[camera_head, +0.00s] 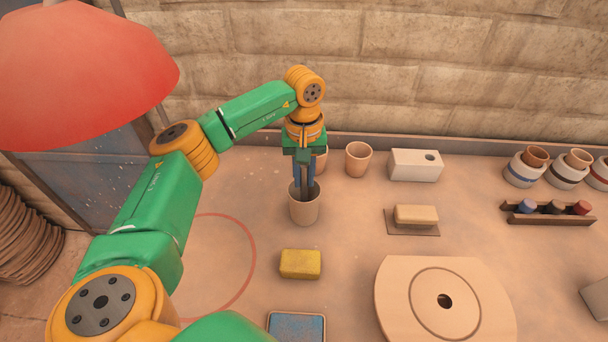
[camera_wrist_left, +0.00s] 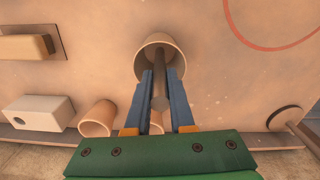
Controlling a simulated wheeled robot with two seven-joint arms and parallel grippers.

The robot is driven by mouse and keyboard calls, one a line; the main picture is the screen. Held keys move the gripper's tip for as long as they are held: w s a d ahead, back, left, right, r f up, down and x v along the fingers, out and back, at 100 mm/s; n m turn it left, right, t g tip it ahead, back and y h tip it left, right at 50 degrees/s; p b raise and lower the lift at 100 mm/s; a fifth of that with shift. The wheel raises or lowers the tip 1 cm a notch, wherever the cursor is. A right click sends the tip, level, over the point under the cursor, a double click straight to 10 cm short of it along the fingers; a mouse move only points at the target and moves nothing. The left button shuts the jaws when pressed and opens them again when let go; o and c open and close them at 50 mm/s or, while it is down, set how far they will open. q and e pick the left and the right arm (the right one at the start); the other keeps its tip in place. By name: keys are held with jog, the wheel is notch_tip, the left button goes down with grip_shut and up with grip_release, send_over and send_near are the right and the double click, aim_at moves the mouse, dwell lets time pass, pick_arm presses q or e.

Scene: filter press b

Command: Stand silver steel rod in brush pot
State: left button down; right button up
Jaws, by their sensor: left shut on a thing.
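The brush pot (camera_head: 304,211) is a tan, open-topped cup standing upright on the table, directly below my left gripper (camera_head: 304,186). It also shows in the left wrist view (camera_wrist_left: 178,52). My left gripper points down with its blue fingers shut on the silver steel rod (camera_wrist_left: 160,82), a dark grey bar. The rod's far end reaches into the mouth of the pot in the wrist view. Whether it touches the pot's floor is hidden. My right gripper is not in view.
Behind the pot stand another cup (camera_head: 321,160), partly hidden by the gripper, and a tan cup (camera_head: 358,160). A white block (camera_head: 414,165) stands right of them. A yellow block (camera_head: 300,264) lies in front. A red lamp shade (camera_head: 85,75) hangs at upper left.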

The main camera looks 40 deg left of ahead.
pick_arm(q)
jog(key=shift+f, duration=0.2)
jog(key=c, duration=0.8)
grip_release()
jog(key=shift+r, duration=0.15)
notch_tip(320, 180, up, 8)
jog(key=shift+f, duration=0.15)
